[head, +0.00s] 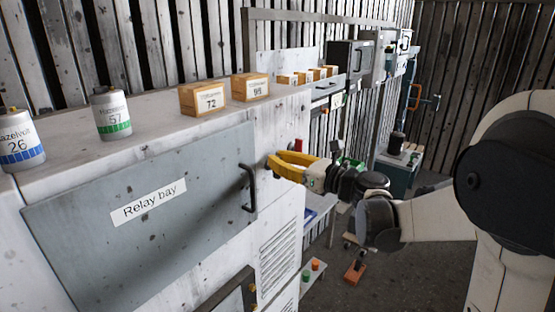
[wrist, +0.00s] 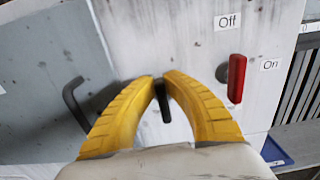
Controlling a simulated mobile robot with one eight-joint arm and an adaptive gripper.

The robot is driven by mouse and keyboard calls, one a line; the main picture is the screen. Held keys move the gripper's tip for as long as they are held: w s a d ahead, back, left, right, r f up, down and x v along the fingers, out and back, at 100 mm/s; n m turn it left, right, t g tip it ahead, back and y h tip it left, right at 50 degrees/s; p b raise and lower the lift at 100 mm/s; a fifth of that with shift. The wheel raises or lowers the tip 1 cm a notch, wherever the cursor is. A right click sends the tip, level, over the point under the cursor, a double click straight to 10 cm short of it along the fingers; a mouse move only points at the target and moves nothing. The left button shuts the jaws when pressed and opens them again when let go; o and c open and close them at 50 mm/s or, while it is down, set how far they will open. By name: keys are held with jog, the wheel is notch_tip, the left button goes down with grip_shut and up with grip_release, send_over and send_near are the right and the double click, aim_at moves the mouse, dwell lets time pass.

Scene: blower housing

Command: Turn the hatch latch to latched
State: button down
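The hatch is a grey door (head: 140,215) labelled "Relay bay" on the white housing, and it lies closed against it. Its black bar handle (head: 248,188) also shows at left in the wrist view (wrist: 75,103). The hatch latch looks to be a short dark bar (wrist: 164,108), nearly upright, on the white panel right of the door edge. My gripper (head: 275,165) is at that panel, right of the handle. In the wrist view its yellow fingertips (wrist: 163,78) are close together on either side of the bar's upper end. In the head view the fingers hide the latch.
A red lever (wrist: 236,78) between "Off" and "On" labels is close right of my fingers. Cans (head: 113,115) and small boxes (head: 203,98) stand on the housing's top ledge.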

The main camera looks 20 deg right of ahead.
aim_at(262, 168)
jog(key=shift+n, duration=0.3)
jog(key=n+b, duration=0.1)
jog(key=n, duration=0.1)
jog(key=n+b, duration=0.1)
jog(key=a+n+b, duration=0.1)
jog(key=n, duration=0.1)
jog(key=shift+s+f+n, duration=0.3)
jog(key=shift+s, duration=0.1)
jog(key=n+b, duration=0.2)
jog(key=n, duration=0.3)
jog(key=shift+s+a+f+b, duration=0.25)
jog(key=shift+a+f+b, duration=0.15)
jog(key=n, duration=0.2)
jog(key=n+b, duration=0.1)
jog(key=shift+s+a+f+n, duration=0.1)
jog(key=shift+f+n, duration=0.2)
jog(key=shift+n, duration=0.1)
jog(key=shift+f+n+b, duration=0.3)
jog(key=shift+n+b, duration=0.3)
jog(key=shift+n, duration=0.8)
jog(key=c, duration=1.5)
grip_release()
jog(key=shift+o, duration=0.2)
